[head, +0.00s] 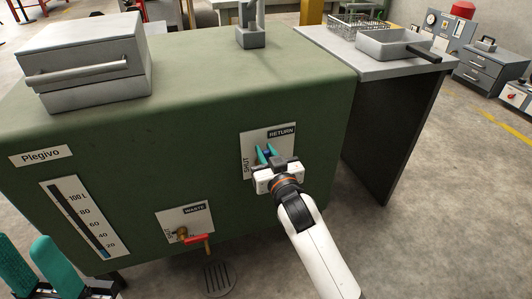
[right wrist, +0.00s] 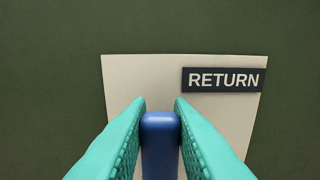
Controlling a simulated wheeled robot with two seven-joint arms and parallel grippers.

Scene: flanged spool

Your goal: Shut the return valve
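The return valve's blue handle (right wrist: 160,140) stands between the teal fingers of my right gripper (right wrist: 160,112) in the right wrist view and fills the gap. The fingers appear to press on both its sides. In the head view my right gripper (head: 266,152) is at the pale RETURN plate (head: 286,143) on the green tank's front and covers most of the valve. "SHUT" is printed along the plate's left edge. The valve's body is hidden. My left gripper (head: 32,248) is at the lower left, apart from the tank's valves, with its teal fingers spread and nothing between them.
The WASTE valve's red handle (head: 194,242) is lower left on the green tank (head: 200,80), above a floor drain (head: 218,279). A grey lidded box (head: 85,60) sits on top. A side table (head: 345,55) with a pan (head: 390,46) stands to the right.

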